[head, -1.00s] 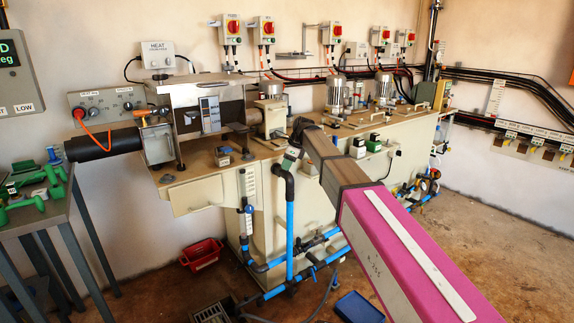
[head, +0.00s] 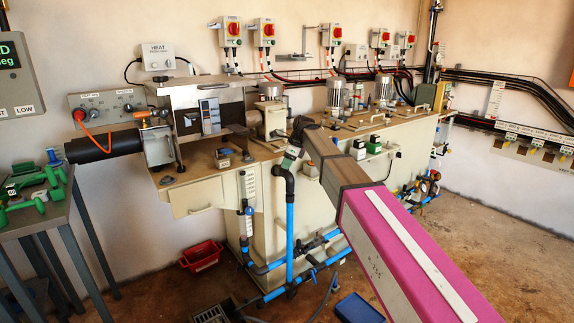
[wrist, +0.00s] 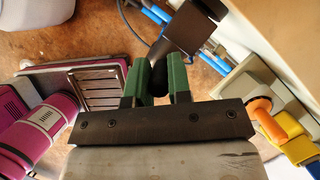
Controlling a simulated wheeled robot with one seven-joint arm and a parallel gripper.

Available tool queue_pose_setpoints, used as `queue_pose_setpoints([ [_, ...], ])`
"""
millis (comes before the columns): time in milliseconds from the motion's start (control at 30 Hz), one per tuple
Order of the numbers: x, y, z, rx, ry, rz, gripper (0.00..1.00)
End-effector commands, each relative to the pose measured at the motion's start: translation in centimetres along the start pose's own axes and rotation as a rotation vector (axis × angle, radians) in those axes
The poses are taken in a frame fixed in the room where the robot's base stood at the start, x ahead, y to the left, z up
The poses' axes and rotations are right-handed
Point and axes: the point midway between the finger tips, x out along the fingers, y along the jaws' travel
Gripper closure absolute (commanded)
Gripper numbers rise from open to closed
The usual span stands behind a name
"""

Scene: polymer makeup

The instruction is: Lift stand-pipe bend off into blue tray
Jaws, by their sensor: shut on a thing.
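The black stand-pipe bend (head: 284,173) sits at the top of the upright blue pipe in front of the cream tank. In the head view its lower end lines up with the pipe, and I cannot see a gap between them. My gripper (head: 292,154) is at the bend's upper end, partly hidden by my arm. In the wrist view the green fingers of my gripper (wrist: 159,82) are shut on the dark bend (wrist: 180,38), which reaches away beyond the fingertips. The blue tray (head: 359,308) lies on the floor at the bottom, right of the pipes, partly cut by the frame.
A red tray (head: 201,255) stands on the floor at left. Blue pipes (head: 305,262) run low along the tank front. A floor grate (head: 212,313) is at the bottom. A table with green parts (head: 32,190) stands at far left. The floor at right is clear.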

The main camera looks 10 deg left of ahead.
Motion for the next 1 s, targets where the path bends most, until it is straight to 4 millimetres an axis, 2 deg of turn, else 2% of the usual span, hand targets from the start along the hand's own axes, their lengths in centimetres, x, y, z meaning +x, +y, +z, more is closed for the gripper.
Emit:
queue_pose_setpoints([
  [367,-0.4,0.0,0.2,0.000,0.000,0.000,1.00],
  [1000,-3.4,0.0,1.4,-0.001,0.000,0.000,1.00],
])
